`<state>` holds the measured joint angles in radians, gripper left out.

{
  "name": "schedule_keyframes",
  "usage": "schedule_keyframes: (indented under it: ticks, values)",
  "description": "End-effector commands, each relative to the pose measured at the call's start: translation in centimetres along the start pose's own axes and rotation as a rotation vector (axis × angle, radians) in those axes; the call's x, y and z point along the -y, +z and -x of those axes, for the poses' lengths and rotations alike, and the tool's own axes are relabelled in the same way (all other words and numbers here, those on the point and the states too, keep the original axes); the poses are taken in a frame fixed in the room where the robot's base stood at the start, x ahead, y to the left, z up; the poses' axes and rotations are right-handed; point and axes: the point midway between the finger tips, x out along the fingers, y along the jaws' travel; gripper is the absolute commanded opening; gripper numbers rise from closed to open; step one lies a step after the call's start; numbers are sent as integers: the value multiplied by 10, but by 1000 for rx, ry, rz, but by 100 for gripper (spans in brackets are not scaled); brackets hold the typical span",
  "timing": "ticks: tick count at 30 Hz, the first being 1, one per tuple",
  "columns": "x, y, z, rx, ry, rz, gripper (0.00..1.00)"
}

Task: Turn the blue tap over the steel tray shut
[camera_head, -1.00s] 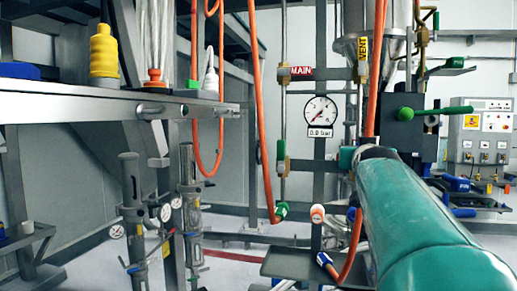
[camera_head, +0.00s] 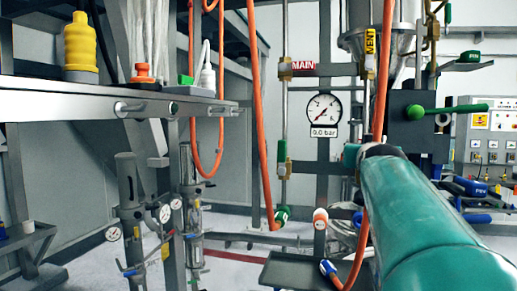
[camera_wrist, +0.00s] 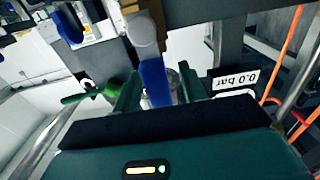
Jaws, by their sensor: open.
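In the wrist view, the long blue handle of the tap (camera_wrist: 154,80) hangs below a round grey end on a brass-coloured body (camera_wrist: 143,30). My gripper (camera_wrist: 158,88) is open, with one teal finger on each side of the blue handle. I cannot tell whether either finger touches it. In the head view, a small blue part (camera_head: 357,219) shows beside my arm, above the dark steel tray (camera_head: 285,274); my arm hides what is around it. The gripper is hidden behind my arm in that view.
A pressure gauge (camera_head: 322,107) reading 0.0 bar is close to the left of my arm. Orange hoses (camera_head: 259,120) hang nearby. A green-handled lever (camera_head: 445,109) juts out at the right. A steel shelf (camera_head: 60,110) with a yellow bottle (camera_head: 80,46) is at the left.

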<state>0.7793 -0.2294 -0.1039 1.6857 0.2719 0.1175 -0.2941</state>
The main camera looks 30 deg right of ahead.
Motion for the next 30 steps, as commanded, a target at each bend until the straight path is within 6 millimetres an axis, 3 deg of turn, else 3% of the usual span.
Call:
schedule_keyframes:
  ticks: [12,18,30]
  values:
    - [-1,0,2,1,1,0,40]
    - [-1,0,2,1,1,0,1]
    - [-2,1,0,2,1,-27,0]
